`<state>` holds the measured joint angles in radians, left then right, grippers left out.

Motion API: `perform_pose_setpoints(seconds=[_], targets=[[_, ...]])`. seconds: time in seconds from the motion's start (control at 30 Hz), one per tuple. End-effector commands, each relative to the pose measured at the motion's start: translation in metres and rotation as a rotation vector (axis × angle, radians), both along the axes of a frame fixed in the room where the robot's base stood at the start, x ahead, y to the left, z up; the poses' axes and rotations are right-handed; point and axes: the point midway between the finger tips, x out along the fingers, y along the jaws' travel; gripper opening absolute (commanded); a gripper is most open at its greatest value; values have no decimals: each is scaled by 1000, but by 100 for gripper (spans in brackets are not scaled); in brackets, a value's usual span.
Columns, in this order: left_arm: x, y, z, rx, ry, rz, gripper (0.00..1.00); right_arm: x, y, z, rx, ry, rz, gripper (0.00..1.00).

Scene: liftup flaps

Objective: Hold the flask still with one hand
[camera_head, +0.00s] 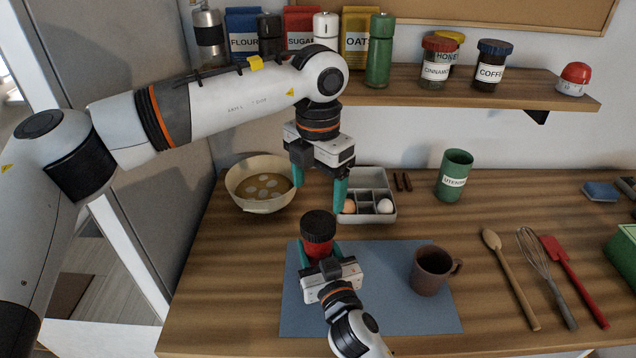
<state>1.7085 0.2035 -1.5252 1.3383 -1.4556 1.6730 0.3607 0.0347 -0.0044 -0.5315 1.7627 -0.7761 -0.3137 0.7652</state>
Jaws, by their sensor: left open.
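The flask (317,232), red with a black lid, stands upright at the upper left part of the blue-grey mat (385,312). My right gripper (319,250) comes in from the front, low over the mat. Its green fingers lie on either side of the flask's lower body with no clear gap, and its own body hides the flask's base. My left gripper (319,192) hangs above and behind the flask, fingers pointing down. It is open and empty, apart from the lid.
A brown mug (432,271) stands on the mat. A bowl (236,193) and a divided egg tray (388,213) are behind, near my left gripper. A shelf (430,92) with jars overhangs the back.

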Motion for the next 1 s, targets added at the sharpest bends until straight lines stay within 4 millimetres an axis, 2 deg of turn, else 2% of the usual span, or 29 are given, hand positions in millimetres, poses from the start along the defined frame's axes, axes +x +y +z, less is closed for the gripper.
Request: perform_pose_setpoints(seconds=[0.37, 0.8, 1.0], targets=[[0, 0, -5, 1, 1, -1, 79, 0, 0, 0, 0, 0, 0, 0], [0, 0, -67, 1, 2, -2, 79, 0, 0, 0, 0, 0, 0, 0], [0, 0, -79, 0, 0, -2, 79, 0, 0, 0, 0, 0, 0, 0]])
